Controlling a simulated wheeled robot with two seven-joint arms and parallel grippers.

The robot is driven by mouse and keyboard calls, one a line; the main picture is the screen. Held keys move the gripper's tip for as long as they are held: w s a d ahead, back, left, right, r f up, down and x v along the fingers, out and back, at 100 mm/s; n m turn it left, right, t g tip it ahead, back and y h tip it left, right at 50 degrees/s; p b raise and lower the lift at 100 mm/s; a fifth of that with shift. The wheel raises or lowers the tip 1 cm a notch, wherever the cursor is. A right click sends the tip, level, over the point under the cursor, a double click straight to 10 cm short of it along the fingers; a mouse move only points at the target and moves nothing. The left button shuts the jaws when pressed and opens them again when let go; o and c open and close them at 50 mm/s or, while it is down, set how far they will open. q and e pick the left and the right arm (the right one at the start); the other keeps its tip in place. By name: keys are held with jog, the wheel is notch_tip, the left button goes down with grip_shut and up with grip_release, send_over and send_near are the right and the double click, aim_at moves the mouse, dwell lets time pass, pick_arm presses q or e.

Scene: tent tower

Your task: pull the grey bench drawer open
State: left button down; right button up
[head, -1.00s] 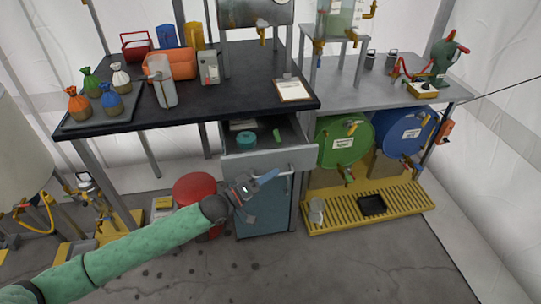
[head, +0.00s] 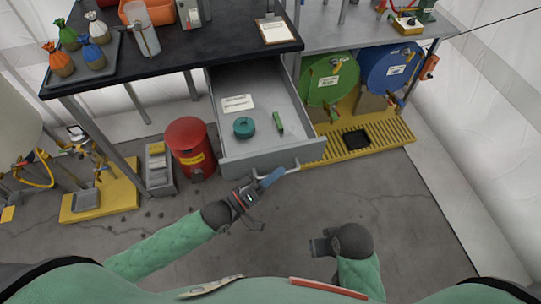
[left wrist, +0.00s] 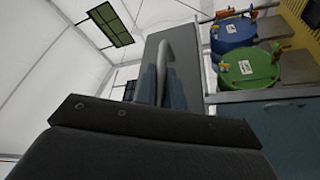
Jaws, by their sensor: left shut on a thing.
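The grey bench drawer (head: 232,165) is pulled far out from under the black bench top, so its inside shows. In it lie a teal roll (head: 244,127), a green object (head: 279,122) and a pale label or card (head: 238,103). My left gripper (head: 268,181) is shut on the drawer's handle (head: 291,169) at the front. The left wrist view shows the handle (left wrist: 166,45) running between the two fingers (left wrist: 161,88). My right gripper (head: 319,245) is low in the head view, apart from the drawer; its jaw opening is unclear.
A red bin (head: 189,148) stands left of the drawer. To the right are a green drum (head: 322,90), a blue drum (head: 385,78) and a yellow grate (head: 385,133). A clipboard (head: 274,31) lies on the bench top (head: 190,55). The floor in front is clear.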

pick_arm(q)
jog(key=shift+s+d, duration=0.25)
jog(key=shift+s, duration=0.55)
pick_arm(e)
jog(key=shift+s+d+r, duration=0.15)
jog(key=shift+d+r, duration=0.15)
jog(key=shift+r, duration=0.05)
pick_arm(q)
jog(key=c, duration=1.5)
grip_release()
